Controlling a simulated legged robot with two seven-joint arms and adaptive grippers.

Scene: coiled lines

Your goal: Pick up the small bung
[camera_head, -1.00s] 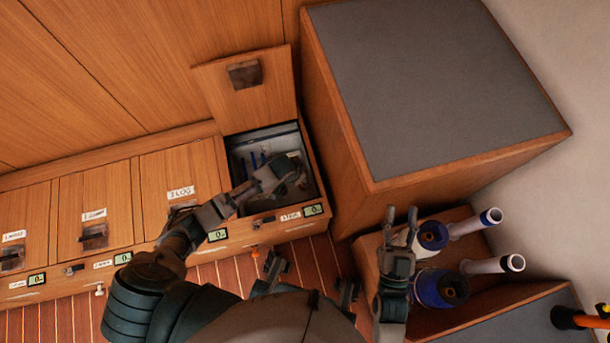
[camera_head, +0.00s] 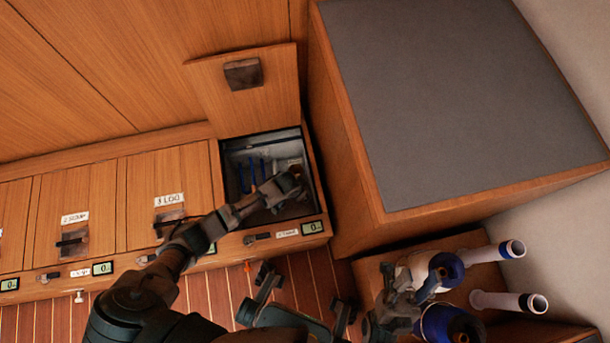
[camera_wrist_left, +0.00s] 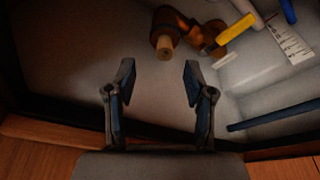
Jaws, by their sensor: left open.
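My left gripper (camera_head: 288,186) reaches into the open compartment (camera_head: 226,170). In the left wrist view the left gripper (camera_wrist_left: 158,82) is open, with nothing between its fingers. Just beyond its fingertips lies a brown, rounded piece with a tan, cork-like end (camera_wrist_left: 165,47), which may be the small bung. A second amber-brown piece (camera_wrist_left: 207,38) lies right beside it. I cannot tell for sure which is the bung. In the head view the gripper hides most of these pieces. My right gripper (camera_head: 408,282) appears open, beside the blue-and-white coils.
The raised lid (camera_head: 240,105) stands behind the compartment. A yellow piece (camera_wrist_left: 236,28), a marked white strip (camera_wrist_left: 292,44) and a dark blue rod (camera_wrist_left: 275,117) lie inside. A grey-topped cabinet (camera_head: 450,100) stands to the right.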

